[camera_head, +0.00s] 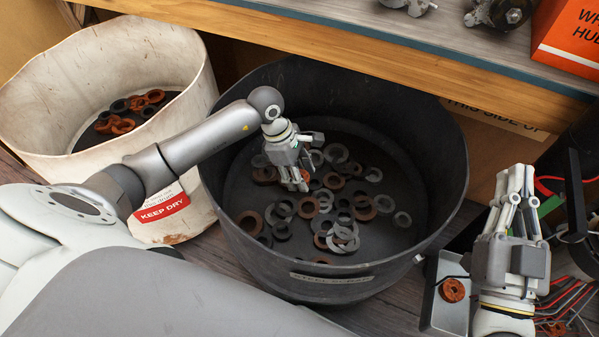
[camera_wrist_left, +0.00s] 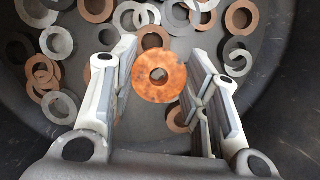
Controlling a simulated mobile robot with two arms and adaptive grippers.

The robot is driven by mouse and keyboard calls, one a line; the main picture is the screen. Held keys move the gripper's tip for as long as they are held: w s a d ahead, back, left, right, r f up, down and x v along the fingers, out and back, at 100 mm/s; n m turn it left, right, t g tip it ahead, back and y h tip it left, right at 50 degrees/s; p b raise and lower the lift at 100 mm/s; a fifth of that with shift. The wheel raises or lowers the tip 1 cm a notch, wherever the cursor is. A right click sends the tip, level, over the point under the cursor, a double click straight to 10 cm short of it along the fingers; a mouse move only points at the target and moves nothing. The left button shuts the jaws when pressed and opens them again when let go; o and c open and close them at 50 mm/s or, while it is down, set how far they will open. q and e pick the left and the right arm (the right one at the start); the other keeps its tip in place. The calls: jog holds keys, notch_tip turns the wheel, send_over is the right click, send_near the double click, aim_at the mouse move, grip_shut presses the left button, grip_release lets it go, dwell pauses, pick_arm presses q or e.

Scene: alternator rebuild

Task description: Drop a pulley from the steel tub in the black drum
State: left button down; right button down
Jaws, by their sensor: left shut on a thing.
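The black drum (camera_head: 440,130) stands in the middle of the head view, with many grey and rust-brown rings on its floor. My left gripper (camera_head: 300,182) is inside the drum's rim, above the rings. It is shut on a rusty orange pulley (camera_wrist_left: 150,88), a flat disc with a centre hole, held between the fingers in the left wrist view. The steel tub (camera_head: 436,312), low at the right, is partly hidden by my right arm; another rusty pulley (camera_head: 452,290) lies in it. My right gripper (camera_head: 516,180) is over the tub's right side, its fingers pointing away; its opening is unclear.
A worn white bin (camera_head: 40,125) with a red KEEP DRY label stands left of the drum, holding rusty and dark rings. A wooden shelf (camera_head: 360,52) overhangs the drum's back. An orange box (camera_head: 570,40) sits on it. Red wires (camera_head: 570,300) lie at the right.

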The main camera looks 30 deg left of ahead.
pick_arm(q)
jog(key=c, duration=0.7)
grip_release()
jog(key=shift+c, duration=0.2)
jog(key=v, duration=1.2)
